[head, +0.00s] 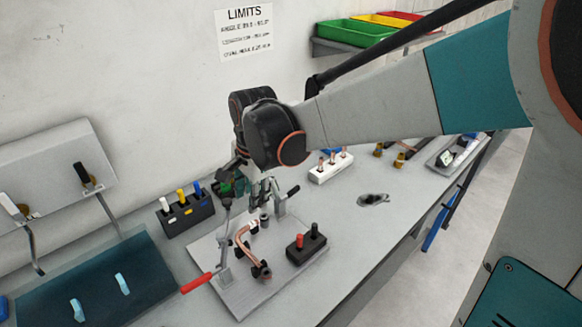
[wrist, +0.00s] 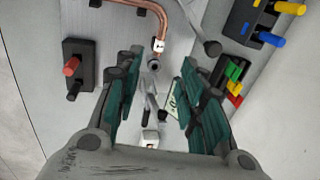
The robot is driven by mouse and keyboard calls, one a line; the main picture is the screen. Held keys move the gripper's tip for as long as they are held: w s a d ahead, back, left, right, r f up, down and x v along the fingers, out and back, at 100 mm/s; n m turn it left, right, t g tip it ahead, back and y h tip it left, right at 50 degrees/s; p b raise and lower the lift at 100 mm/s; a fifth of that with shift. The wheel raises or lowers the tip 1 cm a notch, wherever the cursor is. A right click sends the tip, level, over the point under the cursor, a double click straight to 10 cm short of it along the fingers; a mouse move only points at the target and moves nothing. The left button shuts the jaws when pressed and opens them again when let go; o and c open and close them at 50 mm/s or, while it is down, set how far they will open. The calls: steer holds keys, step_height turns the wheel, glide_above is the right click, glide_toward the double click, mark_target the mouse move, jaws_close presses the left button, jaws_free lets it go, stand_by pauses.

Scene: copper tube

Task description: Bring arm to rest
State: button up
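My gripper (head: 250,187) hangs above the grey fixture plate (head: 238,297) in the head view, partly behind my wrist. In the wrist view its two teal-padded fingers (wrist: 157,88) stand well apart with nothing visibly gripped between them. The bent copper tube (head: 243,237) is on the plate below the gripper. It also shows at the top of the wrist view (wrist: 165,22), beyond the fingertips. My arm reaches out from the right over the bench.
A black box with red and black knobs (head: 307,246) stands on the plate. A red-handled lever (head: 196,284) juts out left. A black holder with coloured handles (head: 187,217) and a white block with copper pieces (head: 331,168) stand nearby. Coloured bins (head: 355,33) are on the wall.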

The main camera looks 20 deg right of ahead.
steer(key=shift+s, duration=0.15)
steer(key=s+d+r+n+t, duration=0.2)
steer(key=s+d+n, duration=0.3)
steer(key=s, duration=0.3)
steer(key=s+d+r+n+t+b, duration=0.1)
steer(key=s+d+r+n+t, duration=0.1)
steer(key=s+d+n, duration=0.3)
steer(key=s+n+t, duration=0.1)
steer(key=s+n, duration=0.2)
steer(key=s, duration=0.1)
steer(key=shift+d+r+h, duration=0.2)
steer(key=shift+d+h, duration=0.1)
steer(key=shift+h, duration=0.1)
stand_by(0.6)
